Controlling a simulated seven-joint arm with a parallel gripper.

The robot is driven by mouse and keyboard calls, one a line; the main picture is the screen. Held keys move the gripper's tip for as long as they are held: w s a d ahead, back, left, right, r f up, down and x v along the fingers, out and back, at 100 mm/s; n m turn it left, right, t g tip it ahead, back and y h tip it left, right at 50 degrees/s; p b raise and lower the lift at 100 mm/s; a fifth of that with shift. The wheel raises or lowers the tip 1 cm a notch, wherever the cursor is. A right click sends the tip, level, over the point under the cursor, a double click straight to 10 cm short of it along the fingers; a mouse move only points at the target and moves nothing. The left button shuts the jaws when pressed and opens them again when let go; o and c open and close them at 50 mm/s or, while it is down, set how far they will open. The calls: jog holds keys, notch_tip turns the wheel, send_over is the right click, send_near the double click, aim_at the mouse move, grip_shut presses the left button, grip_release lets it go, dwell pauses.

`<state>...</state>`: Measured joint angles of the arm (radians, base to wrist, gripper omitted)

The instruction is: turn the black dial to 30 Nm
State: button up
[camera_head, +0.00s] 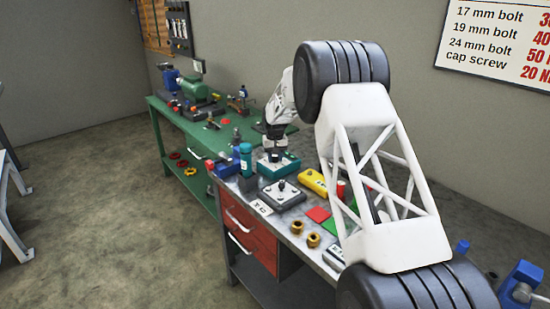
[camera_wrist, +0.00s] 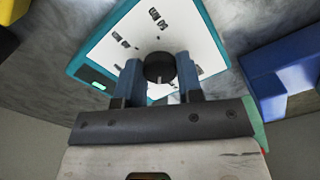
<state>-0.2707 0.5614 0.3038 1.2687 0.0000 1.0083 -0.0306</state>
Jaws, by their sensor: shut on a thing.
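The black dial (camera_wrist: 160,67) stands at the middle of a white-faced box with a teal rim (camera_wrist: 214,50). In the wrist view my gripper (camera_wrist: 160,70) has one blue-grey finger on each side of the dial and is shut on it. A small pale mark shows on the dial's near side.
A teal bottle (camera_head: 246,158), a grey block with a knob (camera_head: 283,197) and a yellow case (camera_head: 313,181) stand close around the box. Two brass nuts (camera_head: 313,240) lie nearer. A wall sign (camera_head: 500,42) lists bolt sizes with Nm values, partly cut off.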

aim_at(275, 158)
jog(key=m, duration=0.3)
jog(key=shift+m, duration=0.4)
jog(key=m, duration=1)
jog(key=shift+m, duration=0.3)
jog(key=o, duration=0.9)
jog(key=shift+r, duration=0.1)
jog(key=shift+r, duration=3.85)
